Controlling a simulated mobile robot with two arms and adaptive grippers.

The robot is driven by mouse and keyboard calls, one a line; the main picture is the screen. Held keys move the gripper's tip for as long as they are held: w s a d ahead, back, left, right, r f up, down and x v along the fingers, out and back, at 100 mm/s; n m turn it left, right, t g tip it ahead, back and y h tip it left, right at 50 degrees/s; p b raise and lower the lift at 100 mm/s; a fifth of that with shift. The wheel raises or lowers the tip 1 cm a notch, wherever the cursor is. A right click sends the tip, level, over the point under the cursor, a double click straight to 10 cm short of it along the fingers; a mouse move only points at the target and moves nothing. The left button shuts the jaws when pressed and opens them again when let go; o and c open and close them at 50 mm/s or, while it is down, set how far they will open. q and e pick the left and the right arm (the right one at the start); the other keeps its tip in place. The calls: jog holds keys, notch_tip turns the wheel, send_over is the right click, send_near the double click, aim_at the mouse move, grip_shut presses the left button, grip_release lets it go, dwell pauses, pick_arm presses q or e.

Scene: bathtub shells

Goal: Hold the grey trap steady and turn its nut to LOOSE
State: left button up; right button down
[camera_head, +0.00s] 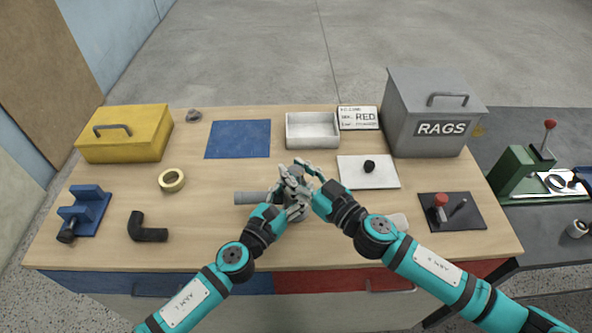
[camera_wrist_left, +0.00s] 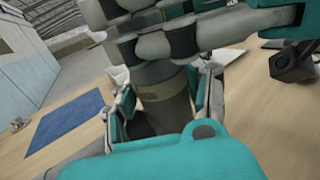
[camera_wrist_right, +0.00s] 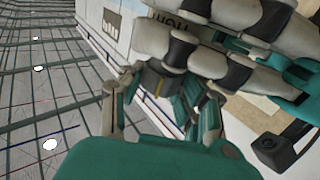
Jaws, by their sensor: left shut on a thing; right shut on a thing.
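The grey trap (camera_head: 250,198) is near the middle of the wooden table, its pipe pointing left and its body mostly covered by my grippers. My left gripper (camera_head: 291,204), the lower one, is shut on the trap body, a grey cylinder (camera_wrist_left: 168,108) between its fingers in the left wrist view. My right gripper (camera_head: 305,174) is shut around the top of the trap, where the nut is. In the right wrist view a small dark grey part (camera_wrist_right: 155,82) shows between its fingers. The nut's marks are too hidden to read.
A blue mat (camera_head: 238,139), a white tray (camera_head: 312,129) and a card reading RED (camera_head: 358,118) lie behind. A white plate (camera_head: 368,177) with a black knob and a grey RAGS box (camera_head: 430,105) stand right. A tape ring (camera_head: 172,180) and black elbow (camera_head: 148,230) lie left.

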aim_at(295, 171)
jog(key=m+t+h, duration=0.1)
jog(key=m+h, duration=0.1)
jog(key=m+t+h, duration=0.2)
jog(key=h, duration=0.1)
jog(key=shift+s+a+r+h, duration=0.1)
jog(key=shift+a+r+h, duration=0.1)
jog(key=shift+h, duration=0.1)
jog(key=shift+m+t+h, duration=0.6)
jog(key=shift+m+h, duration=0.6)
jog(key=shift+h, duration=0.3)
jog(key=shift+d+f+h, duration=0.1)
jog(key=shift+h, duration=0.2)
jog(key=c, duration=0.9)
grip_release()
jog(key=shift+o, duration=0.2)
notch_tip(295, 171, up, 10)
jog(key=shift+f, duration=0.1)
